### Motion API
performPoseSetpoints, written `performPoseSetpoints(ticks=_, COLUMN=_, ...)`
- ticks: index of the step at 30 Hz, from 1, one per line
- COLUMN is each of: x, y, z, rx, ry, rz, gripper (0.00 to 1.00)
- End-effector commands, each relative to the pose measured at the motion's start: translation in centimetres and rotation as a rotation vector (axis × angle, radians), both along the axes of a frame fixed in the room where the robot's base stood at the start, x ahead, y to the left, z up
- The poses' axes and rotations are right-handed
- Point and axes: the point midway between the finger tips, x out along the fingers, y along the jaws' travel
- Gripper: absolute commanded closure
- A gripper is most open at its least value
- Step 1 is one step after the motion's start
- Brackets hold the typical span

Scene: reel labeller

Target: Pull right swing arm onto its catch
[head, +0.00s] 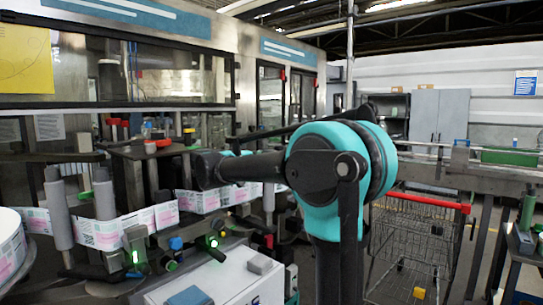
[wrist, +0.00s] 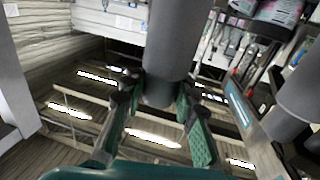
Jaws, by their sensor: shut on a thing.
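My gripper (wrist: 158,95) shows in the wrist view, its two green-padded fingers closed around a grey cylindrical roller (wrist: 172,38). The roller's end shows between the fingertips. I take it to be part of the right swing arm; the arm beneath is hidden. A second grey roller (wrist: 302,92) stands apart at the right of that view. In the head view my teal and black arm reaches left toward the labeller, and my gripper cannot be made out. Two grey upright rollers (head: 58,210) (head: 104,196) stand at the left there, with label web beside them. The catch cannot be identified.
A printed label web (head: 198,201) runs across the machine from a reel (head: 10,245) at the left edge. Green-lit sensors (head: 135,256) and a white box (head: 225,280) sit low in front. A shopping cart (head: 415,240) stands right of my arm.

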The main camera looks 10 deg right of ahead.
Motion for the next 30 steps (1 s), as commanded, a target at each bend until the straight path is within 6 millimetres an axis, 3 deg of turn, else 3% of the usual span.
performPoseSetpoints(ticks=10, x=-0.2, y=0.5, z=-0.2, rx=0.003, ry=0.001, rz=0.006, gripper=1.00)
performPoseSetpoints(ticks=11, x=-0.2, y=0.5, z=-0.2, rx=0.004, ry=0.002, rz=0.006, gripper=0.72)
performPoseSetpoints(ticks=16, x=-0.1, y=0.4, z=-0.1, rx=0.003, ry=0.001, rz=0.005, gripper=0.51)
performPoseSetpoints(ticks=25, x=-0.1, y=0.4, z=-0.1, rx=0.002, ry=0.001, rz=0.003, gripper=0.51)
performPoseSetpoints(ticks=30, x=-0.7, y=1.7, z=-0.1, rx=0.002, ry=0.001, rz=0.006, gripper=0.51)
